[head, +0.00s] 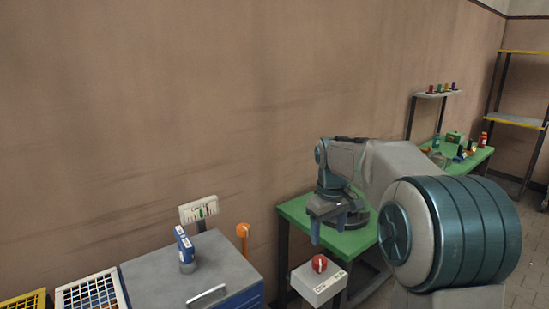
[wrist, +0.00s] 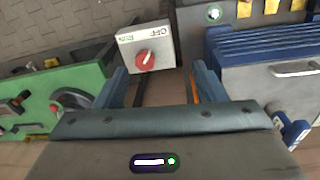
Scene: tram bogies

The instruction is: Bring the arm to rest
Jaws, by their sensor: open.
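My arm reaches out from the right of the head view, and my gripper (head: 325,222) hangs over the near edge of the green table. In the wrist view my gripper (wrist: 160,78) shows two blue fingers spread apart with nothing held between them. A light grey switch box (head: 320,284) with a red knob (head: 319,263) is below and in front of the gripper in the head view. The box (wrist: 131,48) and its red knob (wrist: 145,60) lie just beyond the fingertips in the wrist view, apart from them as far as I can tell. OFF is printed on the box.
A grey-topped blue cabinet (head: 225,262) stands left of the gripper, with a blue device (head: 184,246) on top. The green table (head: 296,208) is under the arm. Another green table (head: 477,158) with small items and a shelf rack (head: 522,119) are at right. The wall is behind.

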